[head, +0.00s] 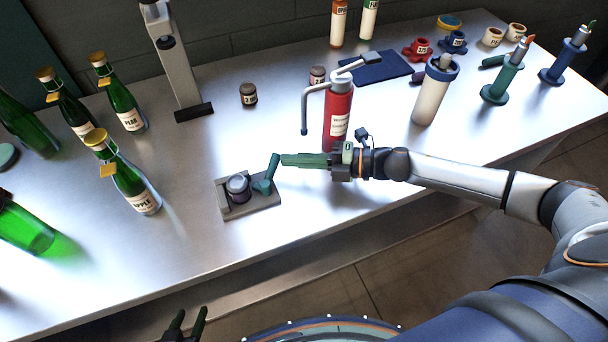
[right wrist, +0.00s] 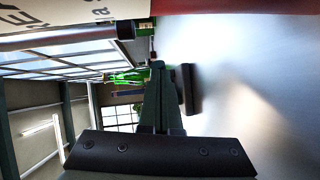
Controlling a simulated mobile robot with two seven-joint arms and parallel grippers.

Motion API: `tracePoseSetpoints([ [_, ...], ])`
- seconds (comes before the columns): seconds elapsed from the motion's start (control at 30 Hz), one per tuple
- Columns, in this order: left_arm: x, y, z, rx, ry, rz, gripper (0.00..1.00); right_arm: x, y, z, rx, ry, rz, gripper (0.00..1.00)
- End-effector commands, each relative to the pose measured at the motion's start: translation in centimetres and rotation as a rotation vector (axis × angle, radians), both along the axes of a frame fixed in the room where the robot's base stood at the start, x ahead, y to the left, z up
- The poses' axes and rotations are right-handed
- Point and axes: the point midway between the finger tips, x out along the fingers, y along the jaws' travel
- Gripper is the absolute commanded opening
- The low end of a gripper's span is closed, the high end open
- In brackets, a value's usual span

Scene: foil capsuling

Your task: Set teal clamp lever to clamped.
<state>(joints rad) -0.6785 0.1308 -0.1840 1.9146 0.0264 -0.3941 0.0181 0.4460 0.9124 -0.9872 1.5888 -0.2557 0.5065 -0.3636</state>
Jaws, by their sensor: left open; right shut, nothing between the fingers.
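The teal clamp lever (head: 271,171) stands up from the right part of a small grey clamp base (head: 248,207), its upper end leaning slightly right. A dark round part with a pale top (head: 238,188) sits on the base left of the lever. My right gripper (head: 284,160) is shut and empty, its green fingertips just right of the lever's upper end; I cannot tell whether they touch. In the right wrist view the fingers (right wrist: 160,108) point away from the camera, hiding much of what lies ahead. My left gripper (head: 187,322) is open at the bottom edge, off the table's front.
A red bottle (head: 338,115) with a grey spout stands close behind my right gripper. Green bottles (head: 128,180) stand at the left. A grey upright stand (head: 178,65) and a small dark jar (head: 249,94) are behind the base. Table around the base's front is clear.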

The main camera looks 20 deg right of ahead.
Motion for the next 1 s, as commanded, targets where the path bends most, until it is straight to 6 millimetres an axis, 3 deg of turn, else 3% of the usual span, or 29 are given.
tracePoseSetpoints([
  [0.8,0.0,0.0,-0.1,0.000,0.000,0.000,0.49,0.7,0.3,0.0,0.000,0.000,0.000,0.00],
  [1.0,0.0,0.0,-0.4,0.000,0.000,0.000,0.49,-0.2,-1.3,0.0,-0.002,0.003,-0.003,0.00],
])
